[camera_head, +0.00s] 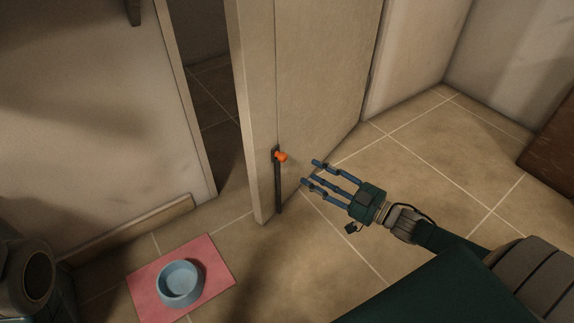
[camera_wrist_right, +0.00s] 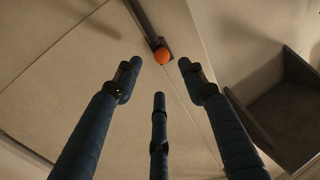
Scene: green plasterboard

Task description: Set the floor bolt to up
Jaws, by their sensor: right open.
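The floor bolt (camera_head: 278,185) is a dark vertical rod on the lower part of the door (camera_head: 312,80), near its free edge. Its orange knob (camera_head: 281,156) is at the rod's top end. The door stands ajar. My right gripper (camera_head: 311,172) is open and empty, just right of the bolt, with its fingers pointing toward it and apart from it. In the right wrist view the orange knob (camera_wrist_right: 162,55) shows beyond the spread fingers, with the dark rod (camera_wrist_right: 143,22) running up from it. My left gripper is not in view.
A blue bowl (camera_head: 180,284) sits on a pink mat (camera_head: 218,262) on the tiled floor at the lower left. A brown wooden thing (camera_head: 550,150) stands at the right edge. The floor (camera_head: 440,170) right of the door is clear.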

